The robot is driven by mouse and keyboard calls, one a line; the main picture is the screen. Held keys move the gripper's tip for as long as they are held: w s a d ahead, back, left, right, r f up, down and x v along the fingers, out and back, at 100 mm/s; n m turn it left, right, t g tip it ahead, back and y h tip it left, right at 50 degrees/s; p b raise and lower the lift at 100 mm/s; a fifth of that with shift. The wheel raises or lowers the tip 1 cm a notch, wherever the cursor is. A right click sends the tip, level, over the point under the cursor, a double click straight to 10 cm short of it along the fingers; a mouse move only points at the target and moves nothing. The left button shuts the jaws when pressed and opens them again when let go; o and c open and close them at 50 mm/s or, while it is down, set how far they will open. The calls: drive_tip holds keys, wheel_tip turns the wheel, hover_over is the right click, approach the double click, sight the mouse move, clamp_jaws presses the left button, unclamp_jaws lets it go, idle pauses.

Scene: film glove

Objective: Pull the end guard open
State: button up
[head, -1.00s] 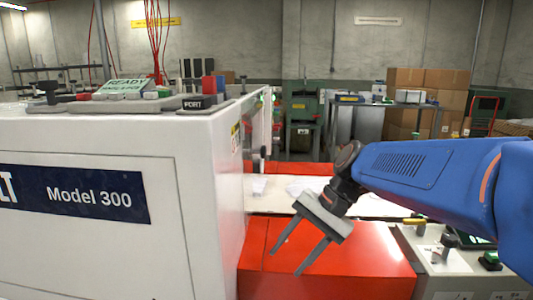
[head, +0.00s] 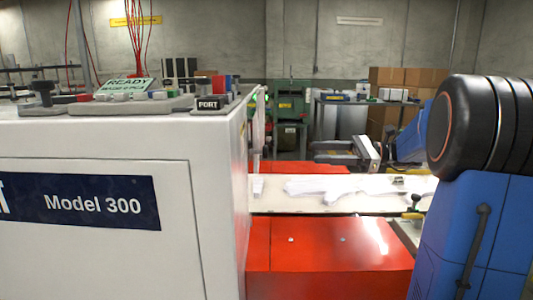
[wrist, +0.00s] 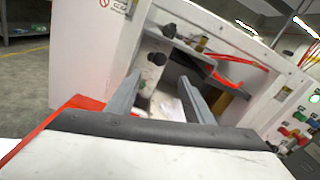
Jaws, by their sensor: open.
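The white machine labelled Model 300 (head: 95,205) fills the left of the head view. At its far right end a narrow upright panel (head: 257,120) shows almost edge-on; it may be the end guard. My gripper (head: 318,152) is to the right of that end, above the white bed, fingers pointing left. It is open and empty, apart from the machine in the head view. In the wrist view, my gripper's two grey fingers (wrist: 162,82) are spread before the machine's end opening, with dark knobs (wrist: 158,58) beyond. I cannot tell the guard clearly there.
A pale bed with white film or gloves (head: 325,188) extends right from the machine, above a red cabinet (head: 330,245). Control knobs and cables top the machine. Green and red buttons (wrist: 295,132) show right in the wrist view. Cardboard boxes (head: 405,80) stand far behind.

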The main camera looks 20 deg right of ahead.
sight(265, 152)
drive_tip(key=x, duration=1.7)
drive_tip(key=shift+a, duration=0.1)
drive_tip(key=shift+c, duration=0.5)
clamp_jaws()
